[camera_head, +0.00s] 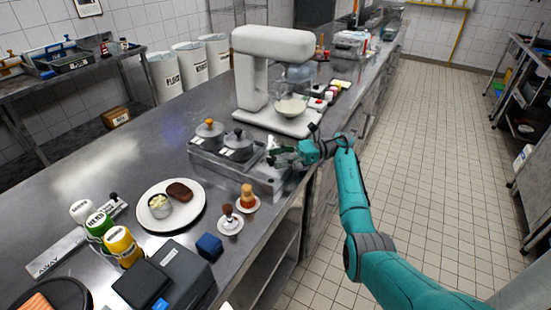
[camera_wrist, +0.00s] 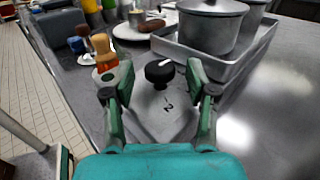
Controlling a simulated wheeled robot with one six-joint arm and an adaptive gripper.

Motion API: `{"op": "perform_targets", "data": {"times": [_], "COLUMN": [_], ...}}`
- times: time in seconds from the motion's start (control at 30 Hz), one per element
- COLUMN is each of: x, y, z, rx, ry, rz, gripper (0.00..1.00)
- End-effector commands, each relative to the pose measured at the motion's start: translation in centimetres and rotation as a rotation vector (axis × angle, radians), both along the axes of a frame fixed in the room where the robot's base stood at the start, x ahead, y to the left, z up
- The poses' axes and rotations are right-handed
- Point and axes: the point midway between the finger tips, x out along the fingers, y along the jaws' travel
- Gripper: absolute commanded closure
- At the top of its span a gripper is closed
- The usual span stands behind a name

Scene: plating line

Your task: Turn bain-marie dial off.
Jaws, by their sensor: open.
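The bain-marie (camera_head: 235,172) stands on the steel counter with two lidded grey pots in it. Its round black dial (camera_wrist: 159,73) shows in the wrist view, on a grey panel beside the pots. The dial has a white mark at its upper edge, and a figure like a 2 is printed on the panel below it. My gripper (camera_wrist: 160,80) is open, with one finger on each side of the dial in the picture. I cannot tell whether either finger touches it. In the head view my gripper (camera_head: 282,155) is at the bain-marie's right end and hides the dial.
A white stand mixer (camera_head: 268,75) stands just behind the bain-marie. A white plate with food (camera_head: 190,216), two small dishes with wooden-handled tools (camera_head: 229,222) and a blue block (camera_head: 209,246) are nearer. The counter edge and open tiled floor (camera_head: 430,150) lie to the right.

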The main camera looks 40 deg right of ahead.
Motion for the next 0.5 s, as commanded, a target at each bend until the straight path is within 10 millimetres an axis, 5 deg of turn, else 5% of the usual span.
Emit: {"op": "perform_targets", "data": {"times": [0.3, 0.5], "x": [-2.0, -2.6], "y": [-4.5, -5.7], "z": [0.0, 0.0], "rx": [0.000, -0.001], "ry": [0.000, 0.000], "rz": [-0.002, 0.000], "gripper": [0.43, 0.43]}}
